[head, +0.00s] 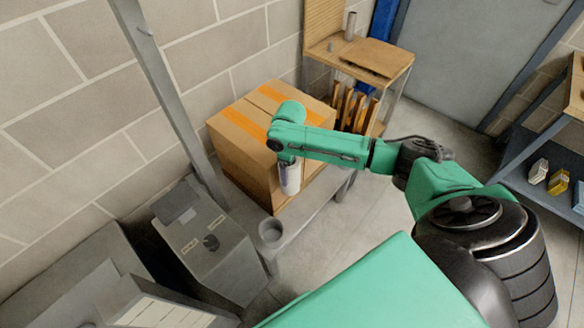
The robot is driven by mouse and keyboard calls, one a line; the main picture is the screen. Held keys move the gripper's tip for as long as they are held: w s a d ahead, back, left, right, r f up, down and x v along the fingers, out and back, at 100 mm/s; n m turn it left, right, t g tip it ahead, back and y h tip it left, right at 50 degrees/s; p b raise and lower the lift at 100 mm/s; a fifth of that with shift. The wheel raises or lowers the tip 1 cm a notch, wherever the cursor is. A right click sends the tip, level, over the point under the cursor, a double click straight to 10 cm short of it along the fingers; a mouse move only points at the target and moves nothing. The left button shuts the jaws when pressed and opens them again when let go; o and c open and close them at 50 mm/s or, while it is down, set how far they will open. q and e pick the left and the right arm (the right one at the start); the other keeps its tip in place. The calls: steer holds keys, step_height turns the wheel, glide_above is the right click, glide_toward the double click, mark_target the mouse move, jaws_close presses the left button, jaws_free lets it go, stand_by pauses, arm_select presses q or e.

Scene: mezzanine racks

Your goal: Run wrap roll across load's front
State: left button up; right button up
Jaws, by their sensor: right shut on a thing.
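The load is a brown cardboard box (238,139) with orange tape strips on top, standing on a grey bench against the block wall. My right arm reaches in from the right, over the box's front right side. My right gripper (288,163) points down and is shut on the wrap roll (290,180), a pale upright cylinder. The roll is in front of the box's front face; whether it touches the face cannot be told. The gripper's fingers are mostly hidden by the arm's end. My left gripper is not in view.
The grey bench (300,222) has a small grey cup (271,233) at its near end. A grey machine (205,245) and a metal post (172,85) stand left. A wooden-topped stand (372,58) is behind the box. A rack (545,185) is far right. Floor between is clear.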

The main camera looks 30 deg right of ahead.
steer(key=shift+w+a+b, duration=0.2)
steer(key=shift+w, duration=0.3)
steer(key=shift+w+a+b, duration=0.15)
steer(key=shift+w+b, duration=0.05)
steer(key=shift+w, duration=0.3)
stand_by(0.7)
